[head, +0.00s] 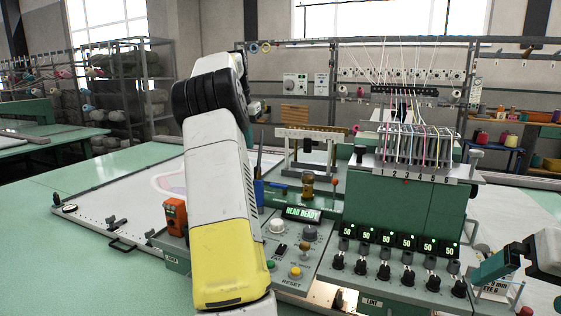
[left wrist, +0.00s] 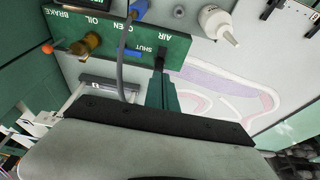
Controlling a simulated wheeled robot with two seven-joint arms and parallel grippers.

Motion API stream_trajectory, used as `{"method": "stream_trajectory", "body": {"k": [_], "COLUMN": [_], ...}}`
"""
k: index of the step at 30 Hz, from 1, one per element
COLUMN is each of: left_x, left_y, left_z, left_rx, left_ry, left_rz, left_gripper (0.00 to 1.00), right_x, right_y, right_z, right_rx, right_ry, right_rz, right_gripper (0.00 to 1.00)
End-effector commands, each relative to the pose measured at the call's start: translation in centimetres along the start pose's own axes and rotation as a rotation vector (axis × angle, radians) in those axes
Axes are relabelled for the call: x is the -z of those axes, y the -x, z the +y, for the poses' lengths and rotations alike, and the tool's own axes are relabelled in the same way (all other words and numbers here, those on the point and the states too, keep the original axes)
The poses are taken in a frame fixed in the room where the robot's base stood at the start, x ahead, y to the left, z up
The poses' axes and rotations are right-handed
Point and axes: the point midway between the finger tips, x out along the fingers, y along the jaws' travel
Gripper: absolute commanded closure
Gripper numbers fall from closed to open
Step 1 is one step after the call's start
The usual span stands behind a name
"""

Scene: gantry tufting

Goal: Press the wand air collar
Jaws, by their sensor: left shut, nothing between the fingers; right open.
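In the left wrist view my left gripper (left wrist: 161,72) is shut and empty, its green fingers ending in a dark tip beside the panel lettering AIR, OPEN and SHUT. A blue fitting (left wrist: 139,8) with a grey hose stands at the top, apart from the fingertips. A flat blue lever (left wrist: 134,53) lies by SHUT. In the head view a blue holder or collar (head: 259,191) with a dark rod stands just right of my left arm; which part is the wand air collar I cannot tell for certain. My left fingers are not clear there. My right gripper (head: 488,267) is open at the right edge, away from these parts.
A white bottle (left wrist: 217,22) stands near the blue fitting. A brass knob (left wrist: 87,43) and an orange-tipped lever (left wrist: 52,47) are on the panel. The green console (head: 405,220) has knobs and displays. The white tufting bed (head: 120,200) lies left, mostly open.

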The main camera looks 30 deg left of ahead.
Motion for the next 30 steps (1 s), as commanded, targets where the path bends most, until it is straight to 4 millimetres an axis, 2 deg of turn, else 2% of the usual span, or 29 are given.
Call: {"method": "stream_trajectory", "body": {"k": [5,12,18,24,30], "left_x": [-0.1,-0.1,-0.7,-1.1,-1.1], "left_y": [-3.0,-8.3,-11.5,-13.0,-13.2], "left_z": [0.0,0.0,0.1,0.0,0.0], "left_rx": [-0.002,-0.002,-0.002,0.000,0.000], "left_ry": [0.000,0.000,0.001,0.001,0.000], "left_rz": [-0.005,-0.004,-0.002,0.000,0.001], "left_gripper": [1.00,1.00,1.00,1.00,1.00], "right_x": [0.0,0.0,0.0,0.0,0.0], "right_y": [0.0,0.0,0.0,0.0,0.0], "right_z": [0.0,0.0,0.0,0.0,0.0], "right_rx": [0.000,0.000,0.000,0.000,0.000], "right_ry": [0.000,0.000,0.000,0.000,0.000], "right_rz": [0.000,0.000,0.000,0.000,0.000], "right_gripper": [0.00,0.00,0.00,0.00,0.00]}}
